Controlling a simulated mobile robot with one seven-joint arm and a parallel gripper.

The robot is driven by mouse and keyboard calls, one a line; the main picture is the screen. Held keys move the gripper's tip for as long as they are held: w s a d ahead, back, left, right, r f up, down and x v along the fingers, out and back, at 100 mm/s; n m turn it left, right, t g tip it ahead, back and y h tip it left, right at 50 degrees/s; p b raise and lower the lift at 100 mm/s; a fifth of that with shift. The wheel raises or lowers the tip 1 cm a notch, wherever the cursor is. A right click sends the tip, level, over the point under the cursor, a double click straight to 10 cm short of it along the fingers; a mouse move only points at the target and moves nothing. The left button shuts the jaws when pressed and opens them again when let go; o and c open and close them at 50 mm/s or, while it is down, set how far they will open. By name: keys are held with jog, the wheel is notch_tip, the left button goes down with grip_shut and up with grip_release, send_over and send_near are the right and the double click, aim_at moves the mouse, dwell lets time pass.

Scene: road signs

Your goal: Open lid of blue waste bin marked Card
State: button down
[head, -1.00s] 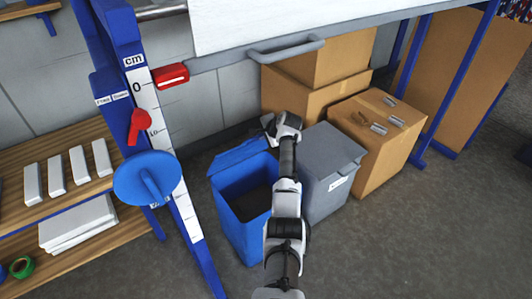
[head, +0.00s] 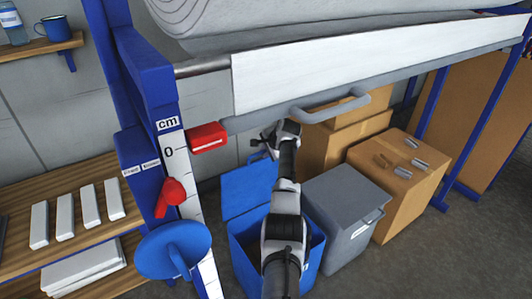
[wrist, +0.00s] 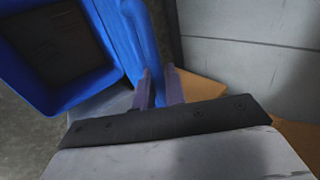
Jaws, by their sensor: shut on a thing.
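The blue waste bin (head: 243,257) stands on the floor, partly hidden behind my arm. Its blue lid (head: 247,188) is raised and stands steeply up at the back of the bin. My gripper (head: 266,139) is at the lid's upper right edge. In the wrist view the bin's open mouth (wrist: 52,40) shows a dark inside at upper left, with the lid (wrist: 112,30) beside it. The gripper fingers (wrist: 158,88) are shut on the blue lid handle (wrist: 148,50). The Card marking is not visible.
A grey bin (head: 345,205) with a shut lid stands right beside the blue one. Cardboard boxes (head: 400,185) stand further right. A blue frame with a ruler (head: 175,150) and a grey rail handle (head: 330,108) are close to my arm. Shelves (head: 75,220) are at left.

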dwell(0.4)
jog(key=c, duration=1.5)
grip_release()
jog(key=shift+c, duration=0.2)
jog(key=b+v, duration=0.2)
jog(key=v, duration=1.2)
jog(key=shift+f, duration=0.1)
